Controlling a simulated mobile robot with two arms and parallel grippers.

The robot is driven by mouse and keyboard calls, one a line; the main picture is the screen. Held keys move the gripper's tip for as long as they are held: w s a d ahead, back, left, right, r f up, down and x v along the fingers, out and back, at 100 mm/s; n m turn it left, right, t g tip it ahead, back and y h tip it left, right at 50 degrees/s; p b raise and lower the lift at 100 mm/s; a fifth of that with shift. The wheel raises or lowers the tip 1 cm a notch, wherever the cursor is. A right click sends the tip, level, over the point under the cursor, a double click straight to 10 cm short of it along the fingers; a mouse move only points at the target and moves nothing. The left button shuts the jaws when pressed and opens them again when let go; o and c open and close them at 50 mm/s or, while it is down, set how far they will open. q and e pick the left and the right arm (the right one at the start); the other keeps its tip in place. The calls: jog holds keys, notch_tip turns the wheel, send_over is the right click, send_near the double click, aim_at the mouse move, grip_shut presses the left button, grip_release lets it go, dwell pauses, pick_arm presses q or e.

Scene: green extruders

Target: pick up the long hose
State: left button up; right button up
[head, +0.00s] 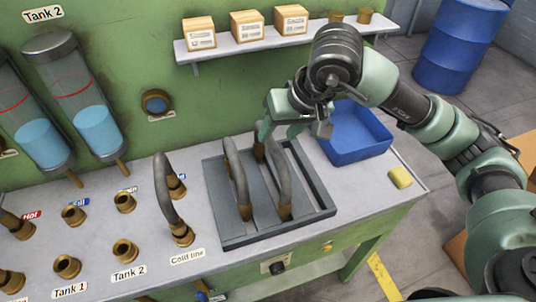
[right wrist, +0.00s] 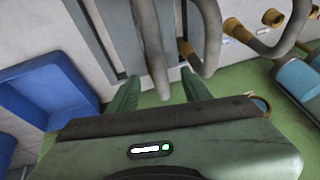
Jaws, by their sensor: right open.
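Two grey hoses with brass ends stand arched in a dark grey tray (head: 319,205) on the bench. The right one (head: 281,182) looks a little longer than the left one (head: 237,172), though I cannot be sure. My right gripper (head: 279,131) is open at the far end of the right hose. In the right wrist view, that hose (right wrist: 149,45) runs down between the two green fingers (right wrist: 161,92), with no visible grip on it. The left hose (right wrist: 208,38) is beside them. My left gripper is not in view.
Another grey hose (head: 165,200) arches from the Cold line fitting, left of the tray. A blue bin (head: 358,138) and a yellow sponge (head: 400,177) are on the right. A shelf (head: 222,52) with boxes is behind. Brass fittings (head: 124,250) stand at left.

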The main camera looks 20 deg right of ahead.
aim_at(273, 141)
jog(key=shift+p+x, duration=0.4)
jog(key=shift+x, duration=0.5)
jog(key=p+x, duration=0.2)
jog(key=x, duration=0.2)
jog(key=shift+w+f+p, duration=0.1)
jog(key=shift+f+p, duration=0.05)
jog(key=shift+p, duration=0.2)
jog(key=shift+w+f, duration=0.1)
jog(key=shift+f, duration=0.25)
jog(key=shift+f+b, duration=0.25)
jog(key=shift+b, duration=0.5)
grip_shut()
